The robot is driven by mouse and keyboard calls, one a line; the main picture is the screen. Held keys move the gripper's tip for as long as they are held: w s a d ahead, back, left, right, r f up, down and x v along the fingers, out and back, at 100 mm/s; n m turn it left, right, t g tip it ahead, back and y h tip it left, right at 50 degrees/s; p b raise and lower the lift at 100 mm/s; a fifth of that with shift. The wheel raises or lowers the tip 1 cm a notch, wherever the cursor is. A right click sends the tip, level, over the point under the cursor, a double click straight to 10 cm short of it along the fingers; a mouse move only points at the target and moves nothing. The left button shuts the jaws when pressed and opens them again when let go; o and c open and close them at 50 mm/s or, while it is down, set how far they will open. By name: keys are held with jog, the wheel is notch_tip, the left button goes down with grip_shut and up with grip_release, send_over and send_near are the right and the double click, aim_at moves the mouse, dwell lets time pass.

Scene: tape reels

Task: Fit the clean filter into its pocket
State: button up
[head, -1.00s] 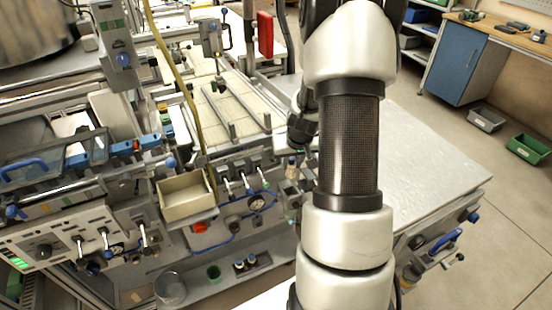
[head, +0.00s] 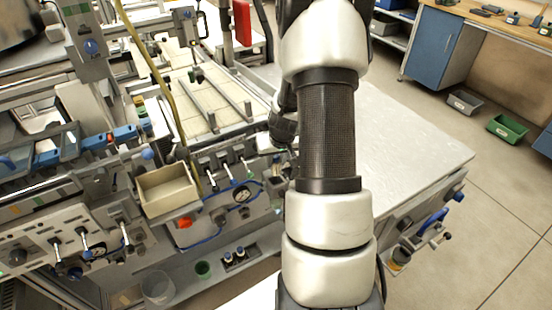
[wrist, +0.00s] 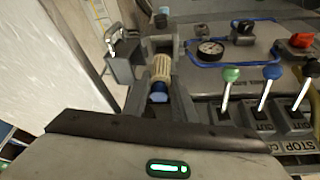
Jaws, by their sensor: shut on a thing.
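The filter (wrist: 160,68), a cream ribbed cylinder with a blue end cap, shows in the wrist view between the dark fingers of my gripper (wrist: 158,90). The gripper is shut on it. The filter points away from the wrist camera, above or against the grey machine front, left of the levers; I cannot tell whether it touches anything. In the head view my arm covers the filter and most of the gripper. I cannot make out the pocket for certain; a grey bracket with a metal clip (wrist: 122,55) stands just left of the filter.
Green, blue and black-knobbed levers (wrist: 268,85) and a gauge (wrist: 210,48) stand right of the gripper. A beige open box (head: 168,190) sits on the machine front. The pale tabletop (head: 410,140) right of my arm is clear. A green bin (head: 507,128) is on the floor.

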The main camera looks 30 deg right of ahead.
aim_at(277, 175)
jog(key=shift+f+b, duration=1.95)
jog(key=shift+f, duration=1.2)
jog(key=shift+s+a+f+b, duration=0.15)
jog(key=shift+s+f+b, duration=0.15)
jog(key=shift+f+b, duration=0.15)
jog(key=o, duration=1)
jog(key=shift+s, duration=0.1)
jog(key=shift+o, duration=0.5)
jog(key=w+p+v, duration=0.1)
jog(key=p+v, duration=0.2)
jog(key=v, duration=1.5)
jog(key=shift+r, duration=0.3)
jog(key=shift+s, duration=0.1)
